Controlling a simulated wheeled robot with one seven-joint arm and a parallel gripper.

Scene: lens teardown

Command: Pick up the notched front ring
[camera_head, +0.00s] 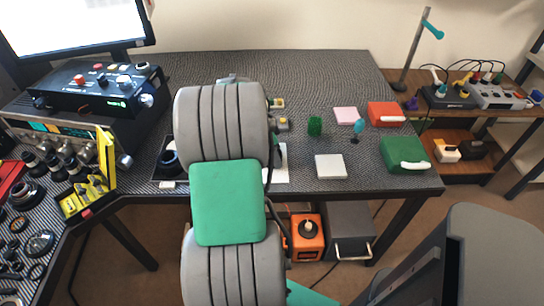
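I cannot single out the notched front ring. Several dark rings and lens parts lie at the lower left, among them a small dark ring (37,271) and a larger round part (40,243). A black cylindrical lens part (169,161) stands on a dark mat (160,177) on the table, just left of my arm. My grey and green arm rises through the middle of the view and covers the table behind it. My gripper is not visible, so its opening and anything in it cannot be seen.
The dark patterned table (330,75) has free room at the back. A yellow organiser (85,195) and stacked instruments (100,90) stand left.

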